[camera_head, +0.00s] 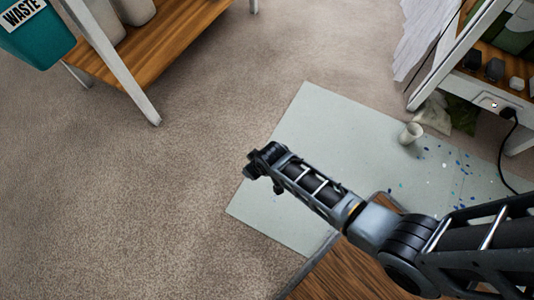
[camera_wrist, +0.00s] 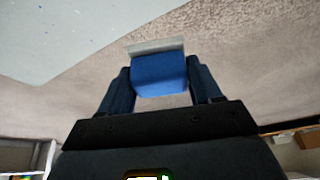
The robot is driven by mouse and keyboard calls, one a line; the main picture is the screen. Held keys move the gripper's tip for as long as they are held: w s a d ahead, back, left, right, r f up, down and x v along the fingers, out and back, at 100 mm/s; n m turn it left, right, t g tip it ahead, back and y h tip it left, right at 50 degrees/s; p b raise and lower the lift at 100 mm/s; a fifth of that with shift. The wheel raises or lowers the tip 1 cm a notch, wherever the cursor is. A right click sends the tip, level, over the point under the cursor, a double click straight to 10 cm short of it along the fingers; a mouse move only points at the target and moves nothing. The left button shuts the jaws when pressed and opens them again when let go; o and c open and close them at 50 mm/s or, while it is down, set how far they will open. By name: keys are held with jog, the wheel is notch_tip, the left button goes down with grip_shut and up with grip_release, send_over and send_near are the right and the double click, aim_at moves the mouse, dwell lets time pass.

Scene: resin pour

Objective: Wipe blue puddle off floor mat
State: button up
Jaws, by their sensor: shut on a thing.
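The pale grey-green floor mat (camera_head: 325,125) lies on the carpet, and part of it shows at the upper left of the wrist view (camera_wrist: 60,35). Blue and white specks (camera_head: 455,165) are scattered on its right part. No clear blue puddle shows; my arm hides part of the mat. My gripper (camera_wrist: 160,88) is shut on a blue block with a pale grey edge (camera_wrist: 158,70), held between both fingers. In the head view my gripper (camera_head: 262,165) is over the mat's left side; the held block cannot be made out there.
A white cup (camera_head: 411,133) stands on the mat. A wooden-topped piece (camera_head: 335,275) is at the bottom, under my arm. A shelf unit (camera_head: 490,90) with a cable is at the right. A wooden shelf (camera_head: 150,45) and teal waste bin (camera_head: 38,38) are at upper left. Carpet at left is clear.

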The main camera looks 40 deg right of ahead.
jog(key=s+f+b, duration=0.2)
jog(key=f, duration=0.3)
jog(key=s+f+b, duration=0.2)
jog(key=f+b, duration=0.1)
jog(key=f, duration=0.3)
jog(key=s+f+b, duration=0.2)
jog(key=f+b, duration=0.1)
jog(key=f, duration=0.3)
jog(key=shift+s+a, duration=0.1)
jog(key=shift+s+f, duration=0.1)
jog(key=shift+s, duration=0.1)
jog(key=shift+s+d, duration=0.3)
jog(key=shift+s, duration=0.5)
jog(key=shift+s+d, duration=0.25)
jog(key=shift+s, duration=0.7)
jog(key=shift+w, duration=0.5)
jog(key=shift+w+a, duration=0.25)
jog(key=shift+w, duration=0.3)
jog(key=shift+w+a+r, duration=0.15)
jog(key=shift+w, duration=0.4)
jog(key=shift+w+a+r, duration=0.1)
jog(key=shift+w+a, duration=0.05)
jog(key=shift+w, duration=0.35)
notch_tip(320, 180, up, 3)
jog(key=shift+s+f+p, duration=0.1)
jog(key=shift+p, duration=0.95)
notch_tip(320, 180, up, 5)
jog(key=p, duration=0.4)
